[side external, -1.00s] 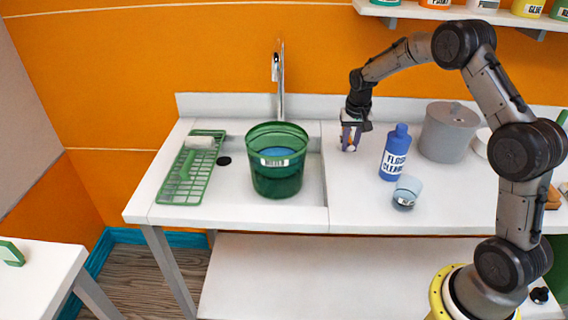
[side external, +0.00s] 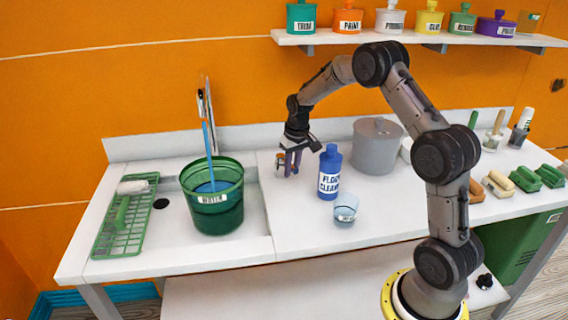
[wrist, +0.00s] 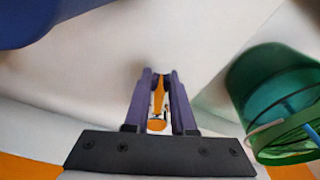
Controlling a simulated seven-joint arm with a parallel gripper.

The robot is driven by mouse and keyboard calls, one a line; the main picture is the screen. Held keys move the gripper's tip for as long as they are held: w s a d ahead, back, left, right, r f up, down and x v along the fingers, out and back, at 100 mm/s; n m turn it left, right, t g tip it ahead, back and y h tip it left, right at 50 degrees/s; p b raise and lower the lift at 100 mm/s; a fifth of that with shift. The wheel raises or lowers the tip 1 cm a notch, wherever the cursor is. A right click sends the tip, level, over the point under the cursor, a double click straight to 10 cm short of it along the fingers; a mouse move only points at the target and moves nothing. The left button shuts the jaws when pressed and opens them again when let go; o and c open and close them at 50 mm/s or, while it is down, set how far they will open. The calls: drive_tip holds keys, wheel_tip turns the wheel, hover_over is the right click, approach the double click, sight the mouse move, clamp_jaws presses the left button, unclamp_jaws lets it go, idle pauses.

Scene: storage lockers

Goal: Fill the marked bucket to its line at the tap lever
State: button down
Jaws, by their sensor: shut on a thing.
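A green see-through bucket (side external: 228,212) with a white WATER label stands upright in the sink recess below the tap (side external: 200,97). A thin blue stream (side external: 208,148) runs from the tap into it. Darker green fills its lower part up to near the label; I cannot make out the fill line exactly. The bucket also shows at the right of the wrist view (wrist: 245,80). My gripper (side external: 288,168) is low over the counter right of the sink, shut on the small orange tap lever (wrist: 158,98), which the fingers partly hide.
A blue floor cleaner bottle (side external: 330,182) stands close right of my gripper, with a glass (side external: 345,212) in front and a grey lidded pot (side external: 376,148) behind. A green rack (side external: 122,230) lies left of the sink. Brushes (side external: 497,184) are at the right.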

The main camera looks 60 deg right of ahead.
drive_tip(key=shift+a, duration=0.1)
idle(0.4)
drive_tip(key=shift+w+a+m, duration=0.3)
drive_tip(key=shift+a+m, duration=0.1)
drive_tip(key=shift+m, duration=0.55)
drive_tip(key=shift+w+a+m, duration=0.3)
drive_tip(key=shift+a+m, duration=0.1)
drive_tip(key=shift+m, duration=0.55)
drive_tip(key=shift+s+d+n, duration=0.3)
drive_tip(key=shift+d+n, duration=0.15)
drive_tip(key=shift+n, duration=0.5)
drive_tip(key=shift+s+d+n, duration=0.25)
drive_tip(key=shift+d+n, duration=0.2)
drive_tip(key=shift+n, duration=0.5)
drive_tip(key=shift+w+a+m, duration=0.3)
drive_tip(key=shift+a+m, duration=0.15)
drive_tip(key=shift+m, duration=0.5)
drive_tip(key=shift+w+a+m, duration=0.25)
drive_tip(key=shift+a+m, duration=0.2)
drive_tip(key=shift+m, duration=0.5)
